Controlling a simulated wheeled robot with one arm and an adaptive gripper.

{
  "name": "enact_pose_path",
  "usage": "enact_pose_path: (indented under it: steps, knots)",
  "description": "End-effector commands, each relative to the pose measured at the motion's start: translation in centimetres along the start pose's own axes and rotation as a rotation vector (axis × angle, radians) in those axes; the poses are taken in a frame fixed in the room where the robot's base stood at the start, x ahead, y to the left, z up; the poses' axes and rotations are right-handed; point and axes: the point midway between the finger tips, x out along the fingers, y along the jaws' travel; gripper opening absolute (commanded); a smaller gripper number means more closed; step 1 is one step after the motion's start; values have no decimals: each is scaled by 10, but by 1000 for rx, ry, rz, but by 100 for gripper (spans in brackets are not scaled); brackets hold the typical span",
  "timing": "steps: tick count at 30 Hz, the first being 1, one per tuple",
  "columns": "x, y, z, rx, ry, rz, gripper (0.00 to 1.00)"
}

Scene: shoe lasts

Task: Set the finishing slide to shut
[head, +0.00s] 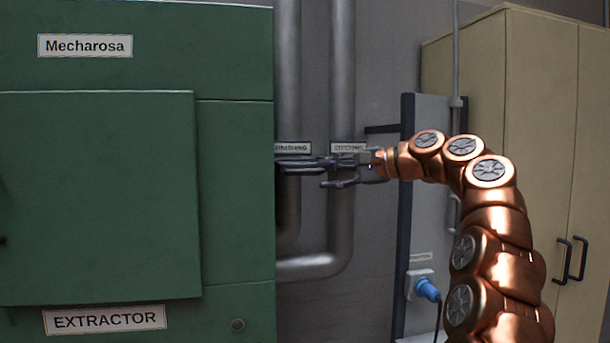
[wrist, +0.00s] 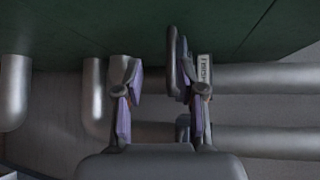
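The finishing slide (head: 296,162) is a thin grey plate across the left pipe, just under the finishing label (head: 294,148) in the head view. In the wrist view a dark upright plate (wrist: 174,62), probably this slide, stands beside the right finger, left of the white label (wrist: 204,72). I cannot tell whether they touch. My gripper (head: 326,172) is in front of the pipes, close to the slide's right end. In the wrist view my gripper (wrist: 155,85) has its two fingers apart with nothing clearly held between them. How far the slide is pushed in is hard to see.
A second label (head: 348,147) sits on the right pipe (head: 341,80), behind my gripper. The green extractor cabinet (head: 100,200) stands close on the left. A grey panel with a blue plug (head: 427,290) and a beige cupboard (head: 500,90) are on the right.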

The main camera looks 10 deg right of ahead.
Motion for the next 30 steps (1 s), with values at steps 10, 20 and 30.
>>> enact_pose_path:
  steps: [10, 20, 30]
  knots:
    - [-4, -10, -11, 3, 16, -47, 39]
    - [39, -12, -12, 2, 17, -45, 39]
    - [63, -13, -14, 4, 21, -47, 39]
